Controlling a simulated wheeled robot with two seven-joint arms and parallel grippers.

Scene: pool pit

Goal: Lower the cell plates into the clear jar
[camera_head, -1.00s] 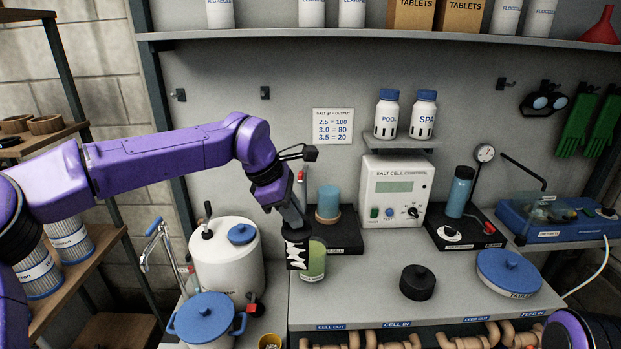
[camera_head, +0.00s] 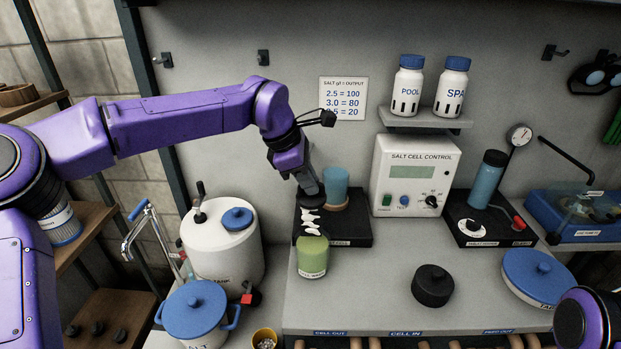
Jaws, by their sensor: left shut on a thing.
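The cell plates (camera_head: 310,224) are a dark block with white crusty patches. My left gripper (camera_head: 309,199) is shut on their top end and holds them upright, above the clear jar. The clear jar (camera_head: 313,260) holds green liquid and stands at the left of the grey bench. The plates' lower end lines up with the jar's mouth; I cannot tell whether it is inside the rim. My right gripper is not in view; only a part of my right arm shows in the lower right corner.
A black stand (camera_head: 352,226) with a blue cylinder (camera_head: 336,184) is just behind the jar. A white tank (camera_head: 222,255) and a blue-lidded pot (camera_head: 196,310) are to its left. A black knobbed lid (camera_head: 433,285) lies to its right, with clear bench between.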

